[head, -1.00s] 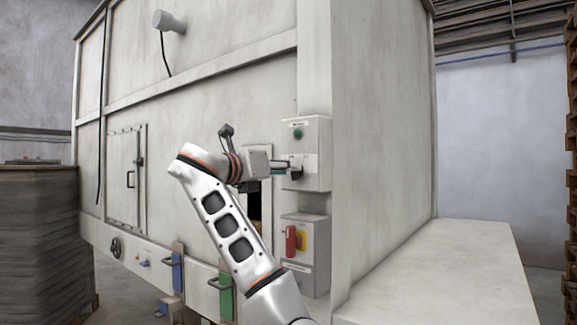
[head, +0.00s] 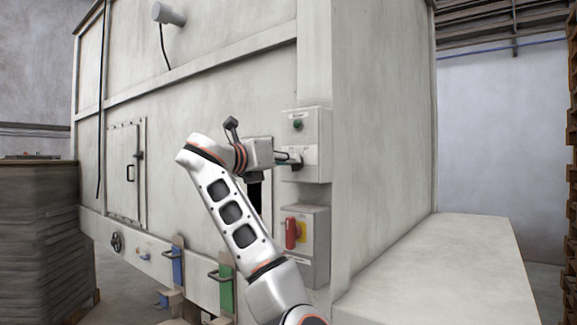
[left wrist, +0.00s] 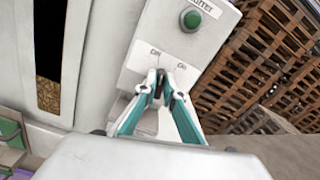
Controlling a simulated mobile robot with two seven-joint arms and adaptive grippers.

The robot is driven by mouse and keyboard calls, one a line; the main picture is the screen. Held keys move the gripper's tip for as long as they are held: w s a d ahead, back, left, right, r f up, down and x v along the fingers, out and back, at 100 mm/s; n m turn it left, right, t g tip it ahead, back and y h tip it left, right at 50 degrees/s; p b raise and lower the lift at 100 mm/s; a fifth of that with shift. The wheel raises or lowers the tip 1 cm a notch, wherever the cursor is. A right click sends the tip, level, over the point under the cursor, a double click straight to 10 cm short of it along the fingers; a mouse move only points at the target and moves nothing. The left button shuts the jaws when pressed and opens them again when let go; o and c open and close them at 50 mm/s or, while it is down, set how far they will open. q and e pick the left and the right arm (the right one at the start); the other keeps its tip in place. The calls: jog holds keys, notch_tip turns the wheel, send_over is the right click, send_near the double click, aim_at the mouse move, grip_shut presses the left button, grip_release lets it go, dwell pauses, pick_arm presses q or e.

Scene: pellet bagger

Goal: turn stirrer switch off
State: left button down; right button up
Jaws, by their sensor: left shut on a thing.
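The stirrer switch box (head: 318,125) is a pale box on the machine's corner post, with a green round lamp (head: 298,124) at its top. In the left wrist view the box (left wrist: 152,45) shows part of a label ending in "irrer", the green lamp (left wrist: 191,20) and position marks on both sides above the fingertips. My left gripper (head: 297,160) is at the lower part of this box. In the left wrist view its teal fingers (left wrist: 160,88) are closed together on the switch knob, which they mostly hide. The knob's exact angle cannot be told. My right gripper is out of view.
Below is a second box (head: 312,262) with a red handle (head: 291,234) on a yellow plate. Blue (head: 177,268) and green (head: 226,290) handled slides are at the lower left. A pale ledge (head: 440,265) lies right. Wooden pallets (left wrist: 262,50) stand behind.

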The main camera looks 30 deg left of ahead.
pick_arm(q)
jog(key=shift+a+n+b, duration=0.1)
jog(key=shift+n+b, duration=1.5)
jog(key=c, duration=2.1)
grip_release()
jog(key=shift+c, duration=0.2)
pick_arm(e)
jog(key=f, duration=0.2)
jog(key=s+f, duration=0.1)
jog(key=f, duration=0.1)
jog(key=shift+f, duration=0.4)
pick_arm(q)
jog(key=shift+s, duration=0.1)
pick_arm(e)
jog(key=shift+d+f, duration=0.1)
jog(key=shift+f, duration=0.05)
pick_arm(q)
jog(key=s, duration=1.1)
jog(key=shift+s+a, duration=0.4)
jog(key=shift+a, duration=0.05)
